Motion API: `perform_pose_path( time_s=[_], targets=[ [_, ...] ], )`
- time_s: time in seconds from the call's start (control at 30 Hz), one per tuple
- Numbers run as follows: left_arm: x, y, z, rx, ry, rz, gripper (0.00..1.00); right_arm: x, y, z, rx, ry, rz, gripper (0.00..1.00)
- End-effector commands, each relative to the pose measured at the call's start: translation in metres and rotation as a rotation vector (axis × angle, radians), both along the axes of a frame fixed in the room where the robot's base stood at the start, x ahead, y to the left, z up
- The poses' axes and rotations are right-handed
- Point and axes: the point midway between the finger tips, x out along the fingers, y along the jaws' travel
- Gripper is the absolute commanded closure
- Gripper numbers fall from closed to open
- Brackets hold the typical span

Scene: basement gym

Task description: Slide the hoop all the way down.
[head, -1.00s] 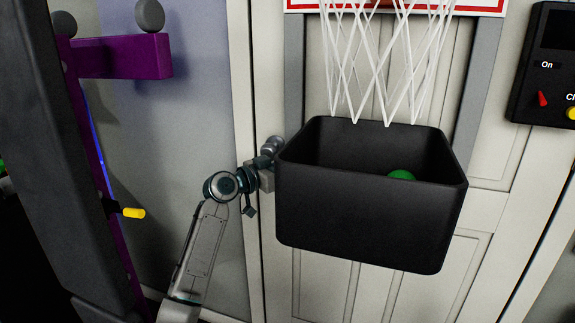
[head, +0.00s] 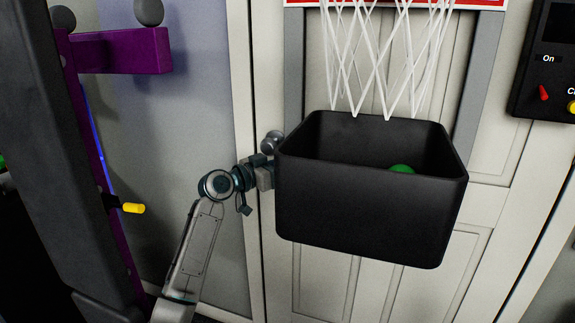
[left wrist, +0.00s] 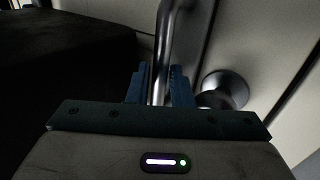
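The hoop's red-and-white board edge (head: 450,4) is at the top of the head view. Its white net (head: 385,60) hangs over a black bin (head: 370,222) in front of the door. My left gripper (head: 265,173) is at the bin's left side, where its fingertips are mostly hidden. In the left wrist view my left gripper (left wrist: 158,88) has its fingers close on both sides of a shiny metal bar (left wrist: 163,45), apparently shut on it. I cannot tell what the bar belongs to. My right gripper is not in view.
A green ball (head: 402,169) lies in the bin. A silver knob (head: 271,143) is on the pale door (head: 350,285). A purple rack (head: 125,53) with a yellow pin (head: 133,208) stands left. A dark control panel (head: 545,70) is at the right.

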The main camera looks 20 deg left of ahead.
Motion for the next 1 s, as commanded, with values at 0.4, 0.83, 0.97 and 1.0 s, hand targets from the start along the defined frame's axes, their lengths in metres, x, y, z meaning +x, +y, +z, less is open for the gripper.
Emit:
perform_pose_path(
  time_s=[0.4, 0.83, 0.97, 1.0],
  targets=[
    [-0.063, 0.046, -0.003, 0.004, 0.004, 0.000, 0.80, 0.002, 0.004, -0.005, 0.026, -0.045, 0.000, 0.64],
    [-0.078, 0.056, -0.002, 0.000, 0.005, -0.002, 0.80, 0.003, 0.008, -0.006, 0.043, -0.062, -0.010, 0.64],
    [-0.078, 0.056, -0.002, 0.000, 0.005, -0.002, 0.80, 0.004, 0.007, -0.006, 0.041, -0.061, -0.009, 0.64],
    [-0.078, 0.056, -0.002, 0.000, 0.005, -0.002, 0.80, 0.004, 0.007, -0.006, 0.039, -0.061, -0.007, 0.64]
  ],
)
